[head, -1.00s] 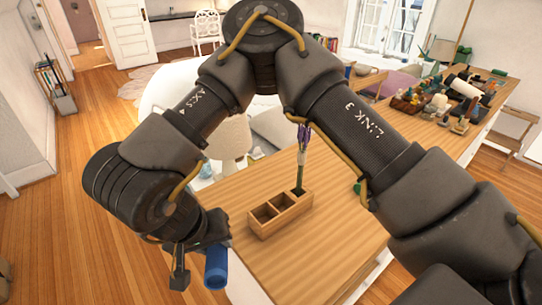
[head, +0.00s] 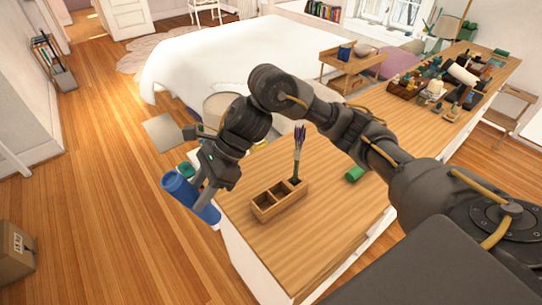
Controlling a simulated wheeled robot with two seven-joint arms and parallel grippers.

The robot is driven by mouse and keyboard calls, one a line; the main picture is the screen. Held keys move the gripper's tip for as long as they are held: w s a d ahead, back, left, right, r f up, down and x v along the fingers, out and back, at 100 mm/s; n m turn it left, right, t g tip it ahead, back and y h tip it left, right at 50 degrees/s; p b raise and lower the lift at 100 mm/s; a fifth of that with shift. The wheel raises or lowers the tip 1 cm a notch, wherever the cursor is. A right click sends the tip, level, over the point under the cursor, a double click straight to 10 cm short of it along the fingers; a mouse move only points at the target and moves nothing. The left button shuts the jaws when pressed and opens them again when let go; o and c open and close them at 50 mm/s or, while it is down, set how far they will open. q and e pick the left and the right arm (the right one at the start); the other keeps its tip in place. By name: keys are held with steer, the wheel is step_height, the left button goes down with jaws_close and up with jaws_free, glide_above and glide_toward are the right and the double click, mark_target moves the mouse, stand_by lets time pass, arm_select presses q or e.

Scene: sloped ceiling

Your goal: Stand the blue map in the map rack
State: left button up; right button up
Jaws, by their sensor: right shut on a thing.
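The blue map (head: 183,194) is a thick rolled tube, held tilted out past the left edge of the wooden table top. My right gripper (head: 205,190) is shut on it, with a finger across its side. The wooden rack (head: 267,213) stands on the table to the right of the map, apart from it. It is a low box with three square compartments in a row. The two nearer compartments look empty; the far one holds a thin upright purple-tipped bundle (head: 299,150). My left gripper is not in view.
A green roll (head: 355,174) lies on the table right of the rack, under my right arm. Bottles and small items (head: 440,95) crowd the table's far end. The near table top (head: 310,240) is bare. A white bed (head: 220,60) stands behind.

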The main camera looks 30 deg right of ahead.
steer(key=d+f+m+t+p, duration=0.2)
steer(key=d+m+t, duration=0.1)
steer(key=d, duration=0.6)
steer(key=w+d+f+m+t+y+p, duration=0.1)
steer(key=d+t, duration=0.4)
steer(key=d, duration=0.5)
steer(key=m+p, duration=0.1)
steer(key=m, duration=0.1)
steer(key=shift+w+f+m+p, duration=0.25)
steer(key=shift+f+m+p, duration=0.05)
steer(key=shift+f+m, duration=0.1)
step_height(320, 180, down, 10)
steer(key=b, duration=0.9)
steer(key=shift+f, duration=0.2)
steer(key=o, duration=1)
